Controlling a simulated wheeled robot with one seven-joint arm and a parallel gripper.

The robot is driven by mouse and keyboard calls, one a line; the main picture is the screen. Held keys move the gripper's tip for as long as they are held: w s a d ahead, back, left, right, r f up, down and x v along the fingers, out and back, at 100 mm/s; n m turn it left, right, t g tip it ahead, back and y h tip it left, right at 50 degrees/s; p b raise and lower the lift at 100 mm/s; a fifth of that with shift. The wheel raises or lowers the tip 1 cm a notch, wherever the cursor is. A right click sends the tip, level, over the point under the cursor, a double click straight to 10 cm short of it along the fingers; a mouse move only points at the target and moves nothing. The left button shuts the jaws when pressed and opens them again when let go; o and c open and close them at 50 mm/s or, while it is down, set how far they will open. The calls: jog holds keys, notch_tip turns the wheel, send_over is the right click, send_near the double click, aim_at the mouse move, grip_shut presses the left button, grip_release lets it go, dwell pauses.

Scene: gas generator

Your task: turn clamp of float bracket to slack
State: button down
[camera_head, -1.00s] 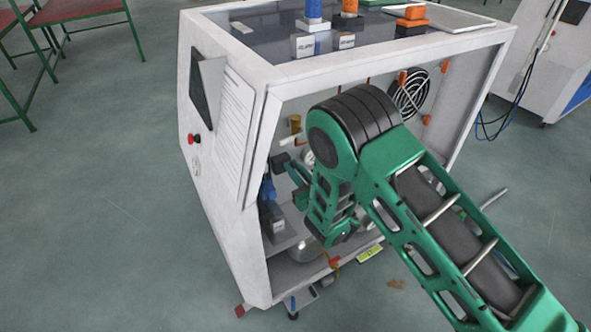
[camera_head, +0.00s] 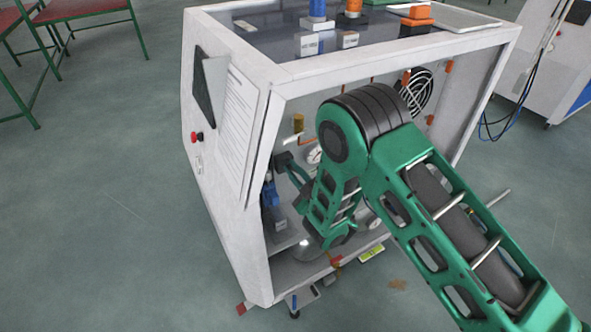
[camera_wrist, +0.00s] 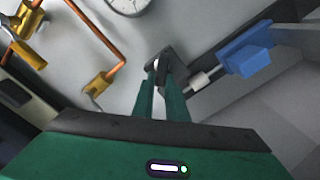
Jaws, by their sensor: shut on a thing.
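The clamp (camera_wrist: 176,58), a small dark grey block, sits near the back wall inside the cabinet in the wrist view. It also shows as a dark block (camera_head: 283,160) left of my forearm in the head view. My gripper (camera_wrist: 161,72) has its two green fingers close together on the clamp, with a small pale part between the tips. In the head view my gripper (camera_head: 294,172) reaches in through the open front. The fingers hide part of the clamp, and I cannot make out the float bracket clearly.
A blue fitting (camera_wrist: 247,55) with a white connector lies right of the fingers. Copper pipes and brass fittings (camera_wrist: 98,84) are at left, with a round gauge (camera_wrist: 128,3) above. The white cabinet frame (camera_head: 262,200) borders the opening. A fan (camera_head: 416,92) is at the back.

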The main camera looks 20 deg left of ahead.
jog(key=n, duration=0.4)
jog(key=shift+f+n, duration=0.3)
jog(key=n, duration=0.4)
jog(key=shift+f+n, duration=0.35)
jog(key=shift+n, duration=0.05)
jog(key=shift+a, duration=0.1)
jog(key=c, duration=1.8)
grip_release()
jog(key=shift+o, duration=0.2)
jog(key=shift+s, duration=0.2)
jog(key=v, duration=1)
jog(key=shift+d, duration=0.2)
